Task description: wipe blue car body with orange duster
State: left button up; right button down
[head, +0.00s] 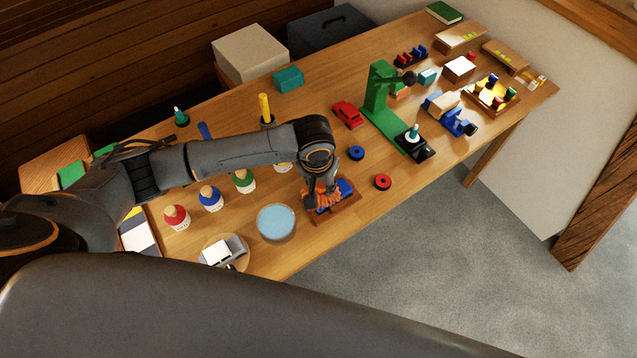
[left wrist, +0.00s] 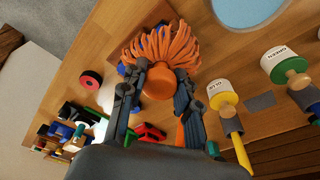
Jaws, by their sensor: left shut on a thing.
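The orange duster (head: 322,197) has a round handle and a fan of orange strands. My left gripper (head: 318,178) is shut on its handle, and in the left wrist view the gripper's two fingers (left wrist: 163,82) clasp the duster's round orange end (left wrist: 170,84). The blue car body (head: 346,189) sits on a small wooden board (head: 345,213) near the table's front edge. The duster's strands hang down beside and over the left part of the car. I cannot tell whether they touch it. In the left wrist view the strands hide most of the car. My right gripper is not in view.
A blue-topped round dish (head: 277,223) stands left of the board. Several paint bottles (head: 211,199) stand behind it. A blue wheel (head: 356,153) and a red wheel (head: 383,182) lie to the right. A green press (head: 380,95) and a red car (head: 347,114) stand farther back.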

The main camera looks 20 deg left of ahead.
pick_arm(q)
jog(key=shift+w+d+r+p, duration=0.1)
jog(key=shift+w+d+p, duration=0.1)
jog(key=shift+w+d, duration=0.5)
jog(key=shift+w+d+p, duration=0.15)
jog(key=shift+w+d, duration=0.35)
jog(key=shift+w, duration=0.3)
jog(key=shift+w+d, duration=0.6)
jog(key=shift+w, duration=0.15)
jog(key=shift+p, duration=0.5)
jog(key=shift+s+a+p, duration=0.4)
jog(key=shift+s+p, duration=0.15)
jog(key=shift+p, duration=0.35)
jog(key=shift+s+a+p, duration=0.45)
jog(key=shift+s+p, duration=0.1)
jog(key=shift+p, duration=0.15)
jog(key=shift+s+a+f, duration=0.2)
jog(key=shift+s+a, duration=0.05)
jog(key=shift+s, duration=0.05)
jog(key=s+p, duration=0.1)
jog(key=a+p, duration=0.1)
jog(key=p, duration=0.1)
jog(key=shift+s+a+r, duration=0.1)
jog(key=shift+s+r, duration=0.1)
jog(key=shift+s, duration=0.15)
jog(key=shift+s+a+p, duration=0.25)
jog(key=shift+p, duration=0.1)
jog(key=shift+s+a+f, duration=0.1)
jog(key=shift+a, duration=0.05)
